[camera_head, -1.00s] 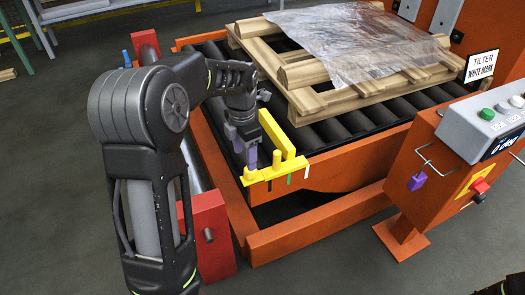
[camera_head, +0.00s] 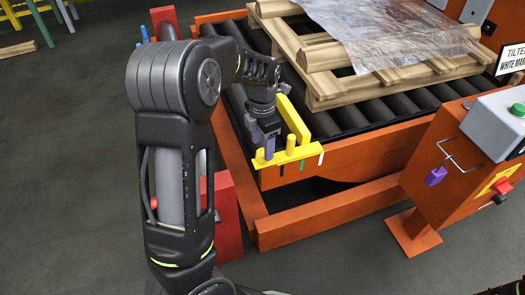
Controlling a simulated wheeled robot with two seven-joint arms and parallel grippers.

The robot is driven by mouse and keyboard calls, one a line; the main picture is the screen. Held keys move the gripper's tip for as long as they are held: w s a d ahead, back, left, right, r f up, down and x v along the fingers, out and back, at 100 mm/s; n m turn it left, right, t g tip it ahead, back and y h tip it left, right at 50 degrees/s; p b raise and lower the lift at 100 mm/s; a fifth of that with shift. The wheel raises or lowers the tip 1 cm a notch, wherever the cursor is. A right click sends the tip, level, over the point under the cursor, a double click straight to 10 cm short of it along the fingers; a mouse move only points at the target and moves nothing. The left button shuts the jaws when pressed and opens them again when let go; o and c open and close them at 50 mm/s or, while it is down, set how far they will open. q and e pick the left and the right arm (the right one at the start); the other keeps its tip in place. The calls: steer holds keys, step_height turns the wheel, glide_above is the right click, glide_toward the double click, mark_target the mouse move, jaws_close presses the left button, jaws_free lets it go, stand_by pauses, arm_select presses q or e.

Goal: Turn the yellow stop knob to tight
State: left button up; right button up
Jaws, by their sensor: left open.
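The yellow stop (camera_head: 307,151) is a bracket at the near corner of the orange roller table. A short upright yellow cylinder, which looks like the knob (camera_head: 290,146), stands on its bar. Black, green and white marks show along the bar's front edge. My left gripper (camera_head: 267,148) points down over the bar's left end, just left of the cylinder. It is open, with purplish finger pads. I cannot tell whether a finger touches the stop, and part of the bar is hidden behind the fingers. My right gripper is out of view.
A wooden pallet (camera_head: 318,86) with clear film (camera_head: 388,38) lies on the black rollers (camera_head: 352,118). An orange control stand (camera_head: 437,205) with a grey box (camera_head: 496,125), purple tag (camera_head: 436,176) and red switch (camera_head: 502,185) is at right. A red post (camera_head: 226,212) stands beside my left arm.

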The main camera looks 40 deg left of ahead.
arm_select(q)
step_height(320, 180, down, 2)
steer(key=shift+f, duration=0.15)
jaws_close()
stand_by(0.7)
steer(key=shift+m, duration=0.3)
